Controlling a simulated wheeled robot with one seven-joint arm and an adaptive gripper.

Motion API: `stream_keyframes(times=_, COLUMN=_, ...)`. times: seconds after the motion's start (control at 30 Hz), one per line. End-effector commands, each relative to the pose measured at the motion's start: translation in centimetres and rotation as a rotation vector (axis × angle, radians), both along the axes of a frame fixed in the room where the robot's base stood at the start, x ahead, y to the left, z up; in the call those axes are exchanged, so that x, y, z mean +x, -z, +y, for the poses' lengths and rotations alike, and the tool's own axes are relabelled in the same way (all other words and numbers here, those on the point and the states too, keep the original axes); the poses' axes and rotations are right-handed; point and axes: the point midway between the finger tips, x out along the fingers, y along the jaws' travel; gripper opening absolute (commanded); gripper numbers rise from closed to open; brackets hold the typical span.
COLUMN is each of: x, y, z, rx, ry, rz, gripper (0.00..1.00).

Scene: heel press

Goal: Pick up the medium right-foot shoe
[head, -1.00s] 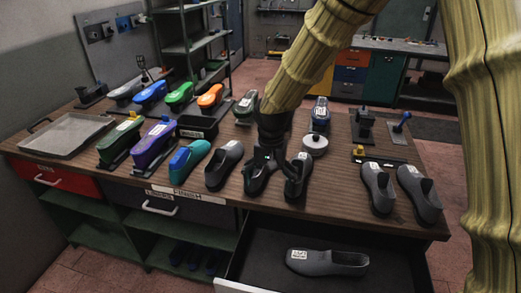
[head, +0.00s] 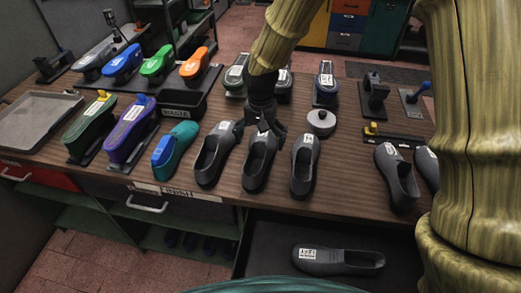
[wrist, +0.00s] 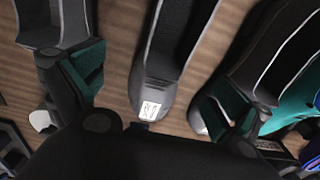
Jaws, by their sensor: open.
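Three dark grey shoes stand in a row on the wooden bench: a left one (head: 211,165), a middle one (head: 257,168) and a right one (head: 303,172). I cannot read their size labels, so I cannot tell which is the medium right-foot shoe. My gripper (head: 266,128) is open and empty over the far end of the middle shoe, hiding its label in the head view. In the wrist view, the middle shoe (wrist: 160,75) with its white label lies between the spread fingers of my gripper (wrist: 160,98). Neighbouring shoes lie beyond each finger.
Two more grey shoes, one here (head: 392,178), are farther right. The open drawer (head: 265,250) below holds a grey shoe labelled LEFT (head: 335,261).

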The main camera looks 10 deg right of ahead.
Motion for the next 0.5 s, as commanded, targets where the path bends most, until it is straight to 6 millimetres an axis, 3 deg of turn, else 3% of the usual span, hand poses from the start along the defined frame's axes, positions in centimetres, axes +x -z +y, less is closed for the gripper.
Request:
stream_keyframes(times=0.23, x=1.4, y=2.1, z=0.2, rx=0.001, ry=-0.002, rz=0.013, gripper=1.00)
stream_keyframes(times=0.5, x=0.7, y=3.8, z=0.0, rx=0.001, ry=-0.002, rz=0.014, gripper=1.00)
